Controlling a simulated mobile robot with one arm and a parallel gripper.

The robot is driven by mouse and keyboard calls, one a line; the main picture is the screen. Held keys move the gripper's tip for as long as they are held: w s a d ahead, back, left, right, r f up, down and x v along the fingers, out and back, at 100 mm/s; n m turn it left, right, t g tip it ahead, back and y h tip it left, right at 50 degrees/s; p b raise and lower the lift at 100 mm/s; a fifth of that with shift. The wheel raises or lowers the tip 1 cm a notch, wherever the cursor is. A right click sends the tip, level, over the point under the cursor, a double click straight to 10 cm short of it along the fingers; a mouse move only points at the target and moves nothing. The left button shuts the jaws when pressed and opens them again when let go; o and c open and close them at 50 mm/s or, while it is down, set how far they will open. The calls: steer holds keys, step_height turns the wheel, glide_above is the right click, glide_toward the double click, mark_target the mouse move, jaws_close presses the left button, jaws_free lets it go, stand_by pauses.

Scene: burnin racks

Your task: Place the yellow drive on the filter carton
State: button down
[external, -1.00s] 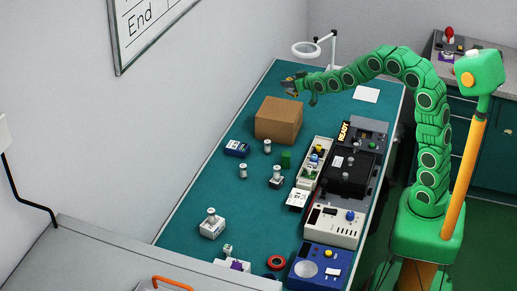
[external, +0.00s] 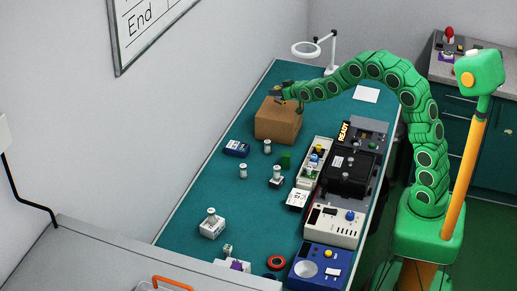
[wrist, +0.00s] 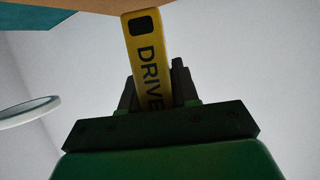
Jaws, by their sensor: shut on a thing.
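The filter carton (external: 277,124) is a brown box standing on the far part of the green bench. My gripper (external: 279,93) is at the top of the carton in the external view. In the wrist view my gripper (wrist: 153,88) is shut on the yellow drive (wrist: 146,50), a slim yellow piece marked DRIVE with a black square near its end. The drive's far end meets the edge of a brown surface (wrist: 85,5), which looks like the carton. I cannot tell whether they touch. The drive is too small to make out in the external view.
A ring lamp (external: 306,48) stands behind the carton. A blue-and-white box (external: 236,149) and several small weights stand in front of it. A black test unit (external: 348,172) and other instruments line the right side. A white sheet (external: 367,94) lies at the back right.

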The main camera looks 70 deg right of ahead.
steer(key=shift+f, duration=1.45)
steer(key=shift+f, duration=0.1)
steer(key=c, duration=0.8)
jaws_free()
steer(key=shift+f, duration=0.1)
steer(key=shift+c, duration=0.2)
